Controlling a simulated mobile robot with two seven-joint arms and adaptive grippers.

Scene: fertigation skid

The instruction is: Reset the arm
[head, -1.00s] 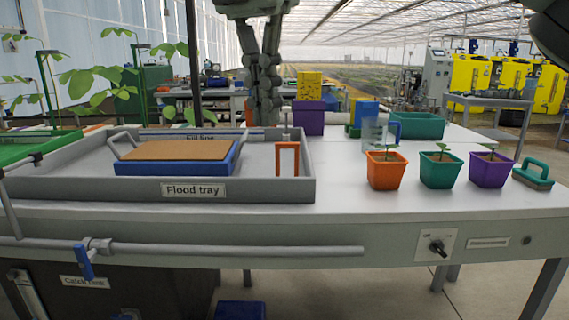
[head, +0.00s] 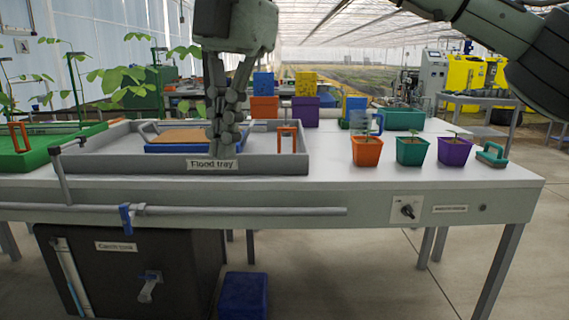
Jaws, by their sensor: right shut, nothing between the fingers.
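My right gripper (head: 222,150) hangs pointing down in front of the grey flood tray (head: 100,166). Its fingers are together with nothing between them. They cover part of the tray's front wall and part of the blue tray with a brown top (head: 180,137) inside it. I cannot tell how far the fingertips are from the tray wall. A dark link of my arm crosses the upper right. My left gripper is not in view.
Orange (head: 367,151), teal (head: 412,151) and purple (head: 454,151) pots with seedlings stand right on the bench, beside a green-handled brush (head: 492,154). An orange gate (head: 287,138) stands in the flood tray. The bench front between tray and pots is clear.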

